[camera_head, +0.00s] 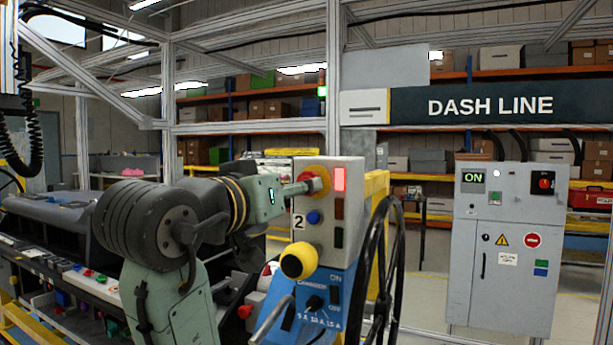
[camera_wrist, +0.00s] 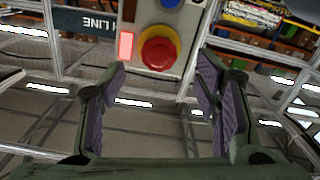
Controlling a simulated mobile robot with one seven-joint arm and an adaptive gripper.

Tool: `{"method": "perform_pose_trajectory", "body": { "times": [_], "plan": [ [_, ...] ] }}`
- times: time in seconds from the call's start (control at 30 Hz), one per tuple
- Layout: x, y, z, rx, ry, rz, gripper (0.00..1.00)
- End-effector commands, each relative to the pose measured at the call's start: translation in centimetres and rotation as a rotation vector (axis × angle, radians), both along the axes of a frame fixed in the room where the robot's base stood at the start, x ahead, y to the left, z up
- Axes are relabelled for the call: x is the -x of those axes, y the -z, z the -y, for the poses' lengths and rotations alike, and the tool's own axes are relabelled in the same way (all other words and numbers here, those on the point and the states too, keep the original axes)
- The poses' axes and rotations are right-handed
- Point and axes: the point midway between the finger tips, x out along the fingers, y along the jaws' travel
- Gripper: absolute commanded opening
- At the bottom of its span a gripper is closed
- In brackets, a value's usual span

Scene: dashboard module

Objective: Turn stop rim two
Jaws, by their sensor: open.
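Control box two (camera_head: 328,225) is a grey panel marked "2". Its red stop button with a yellow rim (camera_head: 308,175) sits near the top, partly hidden by my gripper (camera_head: 312,186). In the wrist view the stop button (camera_wrist: 158,52) and its yellow rim show whole, between and just beyond the fingertips of my gripper (camera_wrist: 162,72). The fingers are open on either side, and nothing is held. I cannot tell whether either fingertip touches the rim.
A lit red lamp (camera_head: 339,179) is beside the stop button, with a blue button (camera_head: 314,217) below. A grey cabinet (camera_head: 505,240) stands at the right.

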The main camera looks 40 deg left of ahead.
Motion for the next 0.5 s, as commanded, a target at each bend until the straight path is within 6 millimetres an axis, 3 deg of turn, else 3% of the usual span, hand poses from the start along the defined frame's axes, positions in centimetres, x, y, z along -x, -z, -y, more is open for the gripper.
{"method": "perform_pose_trajectory", "body": {
  "times": [0.2,0.5],
  "plan": [
    [-4.0,-0.2,-0.9,0.001,0.001,-0.001,0.57],
    [-6.2,0.0,-1.4,0.000,0.000,0.002,0.57]
  ]
}}
